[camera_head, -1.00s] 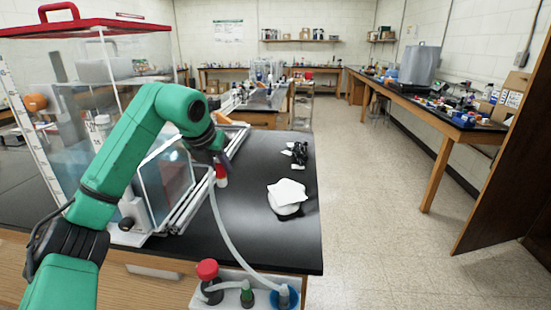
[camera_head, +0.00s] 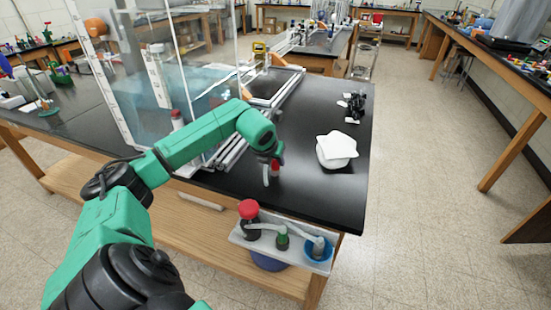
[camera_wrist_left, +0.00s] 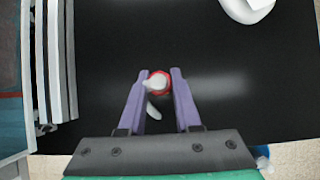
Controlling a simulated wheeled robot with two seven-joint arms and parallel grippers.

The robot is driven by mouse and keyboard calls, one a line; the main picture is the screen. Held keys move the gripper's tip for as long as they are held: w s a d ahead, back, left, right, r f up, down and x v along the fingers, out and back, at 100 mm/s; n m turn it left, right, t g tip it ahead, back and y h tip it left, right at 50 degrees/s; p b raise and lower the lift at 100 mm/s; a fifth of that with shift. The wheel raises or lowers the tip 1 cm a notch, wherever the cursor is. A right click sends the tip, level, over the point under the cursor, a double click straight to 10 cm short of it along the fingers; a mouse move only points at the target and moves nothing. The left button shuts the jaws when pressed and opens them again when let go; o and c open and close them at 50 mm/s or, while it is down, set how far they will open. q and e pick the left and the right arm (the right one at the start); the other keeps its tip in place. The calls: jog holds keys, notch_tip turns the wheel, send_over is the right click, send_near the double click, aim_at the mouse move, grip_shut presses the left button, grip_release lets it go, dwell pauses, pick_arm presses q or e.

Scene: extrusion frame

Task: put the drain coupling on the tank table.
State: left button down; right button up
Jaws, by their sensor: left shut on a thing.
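The drain coupling (camera_head: 275,169), a small red and white piece, is between the fingertips of my left gripper (camera_head: 272,158). The gripper is shut on it, with the purple fingers on either side of the coupling (camera_wrist_left: 159,82) in the wrist view. A pale hose piece (camera_head: 265,174) hangs beside it. The coupling is over the black top of the tank table (camera_head: 320,195), near the front edge. I cannot tell whether it touches the top. My right gripper is not in view.
The clear water tank (camera_head: 190,85) and metal rails (camera_head: 235,150) stand left of the gripper. White cloths (camera_head: 337,150) and black clips (camera_head: 355,103) lie to the right. A tray (camera_head: 285,250) with red, green and blue fittings is at the front edge. The black top between is clear.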

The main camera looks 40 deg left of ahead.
pick_arm(q)
jog(key=shift+w+a+f, duration=0.1)
jog(key=shift+f, duration=0.15)
jog(key=c, duration=0.6)
grip_release()
jog(key=shift+r, duration=0.1)
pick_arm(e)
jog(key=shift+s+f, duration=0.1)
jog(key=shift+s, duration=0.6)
pick_arm(q)
jog(key=shift+r, duration=0.2)
jog(key=b+v, duration=0.4)
jog(key=v, duration=0.7)
jog(key=shift+s+r, duration=0.25)
jog(key=shift+s, duration=0.1)
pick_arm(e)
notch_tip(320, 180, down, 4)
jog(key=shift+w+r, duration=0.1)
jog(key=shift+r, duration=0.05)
